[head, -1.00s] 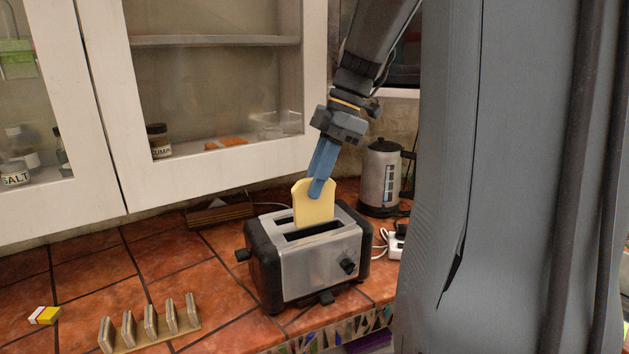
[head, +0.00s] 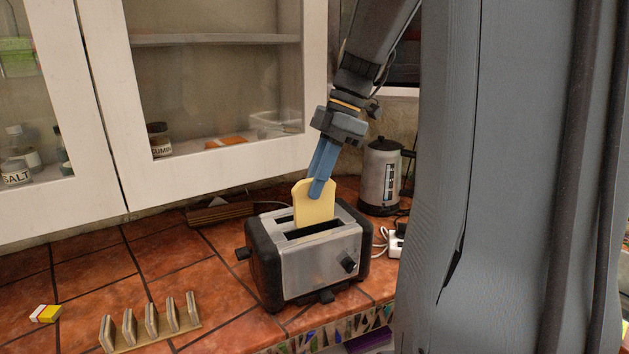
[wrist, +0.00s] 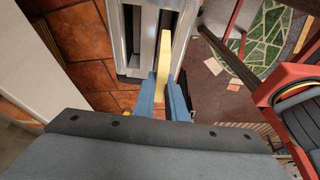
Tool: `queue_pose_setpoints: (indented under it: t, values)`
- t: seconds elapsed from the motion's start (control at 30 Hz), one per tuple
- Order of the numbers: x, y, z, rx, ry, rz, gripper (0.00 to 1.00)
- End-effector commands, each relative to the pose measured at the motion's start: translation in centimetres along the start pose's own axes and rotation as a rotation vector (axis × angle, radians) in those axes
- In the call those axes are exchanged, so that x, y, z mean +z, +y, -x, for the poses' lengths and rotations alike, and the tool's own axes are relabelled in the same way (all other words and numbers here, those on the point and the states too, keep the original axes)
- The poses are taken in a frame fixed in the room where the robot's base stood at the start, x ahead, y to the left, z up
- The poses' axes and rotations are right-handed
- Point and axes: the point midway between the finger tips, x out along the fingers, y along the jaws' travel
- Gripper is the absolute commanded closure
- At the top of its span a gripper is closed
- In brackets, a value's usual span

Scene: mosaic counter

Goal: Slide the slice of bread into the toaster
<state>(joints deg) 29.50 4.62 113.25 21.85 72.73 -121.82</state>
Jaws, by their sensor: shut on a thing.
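My gripper (head: 318,187) is shut on the upper part of the slice, with blue fingers on either side. In the wrist view the slice (wrist: 164,62) shows edge-on between the fingers (wrist: 166,98). In the wrist view the toaster (wrist: 139,38) lies beneath the slice.
A kettle (head: 381,178) stands behind the toaster at right. A toast rack (head: 150,326) and a small yellow-white block (head: 46,314) sit at front left. A wooden block (head: 220,213) lies behind the toaster. White cabinet doors (head: 215,172) hang close behind.

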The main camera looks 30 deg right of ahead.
Motion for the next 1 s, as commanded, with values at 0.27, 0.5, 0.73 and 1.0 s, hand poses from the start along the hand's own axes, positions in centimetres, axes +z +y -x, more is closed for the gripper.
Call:
queue_pose_setpoints:
  t: [0.27,0.5,0.73,1.0]
  values:
    - [0.3,0.0,-0.8,0.000,0.000,0.000,0.97]
    - [0.6,0.0,-1.4,0.000,0.000,0.000,0.97]
    - [0.8,0.0,-2.0,0.000,0.000,0.000,0.97]
    - [1.1,0.0,-2.6,0.000,0.001,0.000,0.97]
